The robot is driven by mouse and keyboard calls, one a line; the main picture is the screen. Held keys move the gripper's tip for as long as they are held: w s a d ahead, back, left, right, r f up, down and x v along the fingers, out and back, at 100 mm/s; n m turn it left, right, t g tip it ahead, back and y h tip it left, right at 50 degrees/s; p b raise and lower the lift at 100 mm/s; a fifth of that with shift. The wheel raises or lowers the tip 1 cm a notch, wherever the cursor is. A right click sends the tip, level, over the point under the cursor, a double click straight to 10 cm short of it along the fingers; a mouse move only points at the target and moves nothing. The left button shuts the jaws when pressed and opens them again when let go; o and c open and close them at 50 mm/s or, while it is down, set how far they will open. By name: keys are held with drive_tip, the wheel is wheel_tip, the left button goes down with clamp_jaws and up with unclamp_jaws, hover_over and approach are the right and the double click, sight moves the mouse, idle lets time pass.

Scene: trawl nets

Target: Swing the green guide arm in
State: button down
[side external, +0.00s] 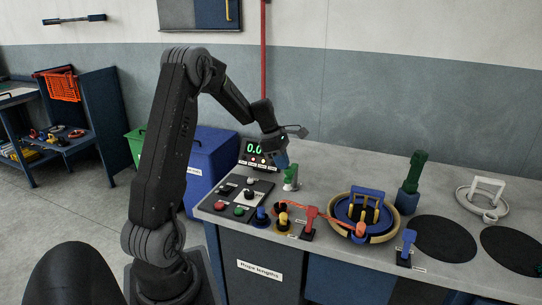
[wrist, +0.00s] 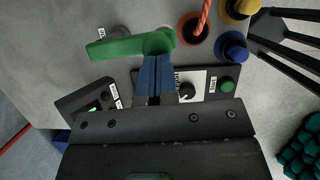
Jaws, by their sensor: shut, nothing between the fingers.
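The green guide arm (wrist: 122,47) shows in the wrist view as a bar running left from a rounded pivot end. In the side view the green guide arm (side external: 291,173) stands at the back of the bench near the digital display. My gripper's blue fingers (wrist: 156,62) are pressed together with nothing between them. In the wrist view their tips are at the pivot end of the green arm; I cannot tell whether they touch it. In the side view my gripper (side external: 283,163) is just left of the green arm and partly overlaps it.
A button panel (side external: 242,195) is left of the green arm. An orange rope (side external: 318,217) runs from the guide posts past a red lever (side external: 309,220) to a blue drum (side external: 362,212). A blue lever (side external: 406,246) stands near the front edge. Dark round mats (side external: 444,238) lie at right.

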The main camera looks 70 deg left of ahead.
drive_tip(key=w+d+n, duration=0.1)
drive_tip(key=n, duration=0.1)
drive_tip(key=w+d+n+y, duration=0.1)
drive_tip(key=n, duration=0.1)
drive_tip(key=shift+d+t, duration=0.15)
drive_tip(key=shift+t, duration=0.25)
drive_tip(key=shift+w+d, duration=0.25)
drive_tip(key=shift+w, duration=0.3)
drive_tip(key=shift+w+d, duration=0.2)
drive_tip(key=shift+w, duration=0.3)
approach(291, 169)
drive_tip(key=shift+s+d+r, duration=0.4)
drive_tip(key=shift+s+r, duration=0.1)
drive_tip(key=shift+r, duration=0.1)
drive_tip(key=shift+s+d+r, duration=0.4)
drive_tip(key=shift+s+r, duration=0.15)
